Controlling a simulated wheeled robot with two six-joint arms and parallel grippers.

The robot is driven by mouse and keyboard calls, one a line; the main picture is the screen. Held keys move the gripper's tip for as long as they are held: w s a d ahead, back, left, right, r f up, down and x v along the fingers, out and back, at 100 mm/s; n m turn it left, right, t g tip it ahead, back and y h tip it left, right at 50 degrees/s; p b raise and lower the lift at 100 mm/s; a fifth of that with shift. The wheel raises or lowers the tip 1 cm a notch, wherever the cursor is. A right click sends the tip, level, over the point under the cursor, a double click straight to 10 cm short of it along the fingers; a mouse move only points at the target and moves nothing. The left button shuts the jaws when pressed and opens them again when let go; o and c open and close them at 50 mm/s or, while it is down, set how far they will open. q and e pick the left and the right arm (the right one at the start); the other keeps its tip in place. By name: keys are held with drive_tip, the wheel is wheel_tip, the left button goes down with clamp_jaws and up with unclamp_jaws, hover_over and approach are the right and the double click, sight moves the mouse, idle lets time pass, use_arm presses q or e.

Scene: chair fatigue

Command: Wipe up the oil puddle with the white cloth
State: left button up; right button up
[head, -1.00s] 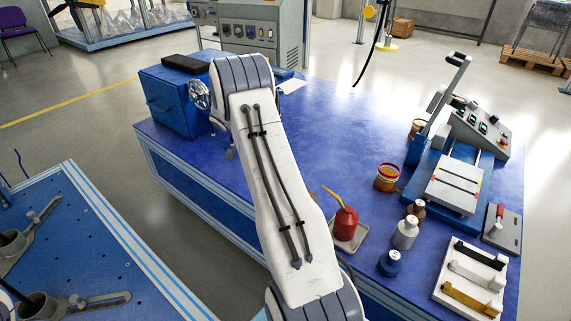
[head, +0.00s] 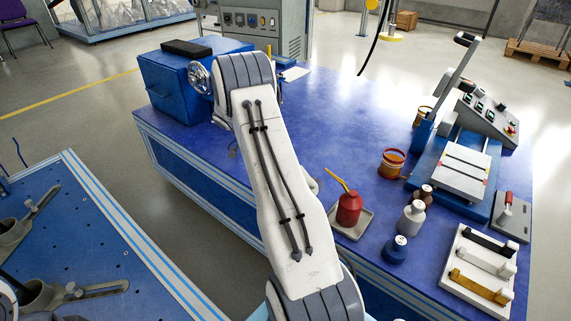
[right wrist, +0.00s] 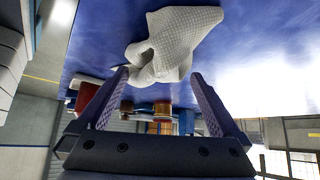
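The white cloth (right wrist: 172,42) shows in the right wrist view as a crumpled, textured heap on the blue tabletop. My right gripper (right wrist: 158,85) is open, its two fingers spread wide. The lower part of the cloth appears between and just beyond the fingertips; I cannot tell whether they touch it. In the head view a large white arm link of mine covers the middle of the blue table (head: 330,110), and neither the cloth nor the gripper can be made out there. No oil puddle is visible; the arm may hide it. My left gripper is in neither view.
A red oil can (head: 348,208) stands on a small tray right of the arm. A blue box with a handwheel (head: 170,90) stands at the table's left.

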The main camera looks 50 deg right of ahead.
drive_tip(key=shift+f+b, duration=1)
drive_tip(key=shift+f, duration=0.25)
clamp_jaws()
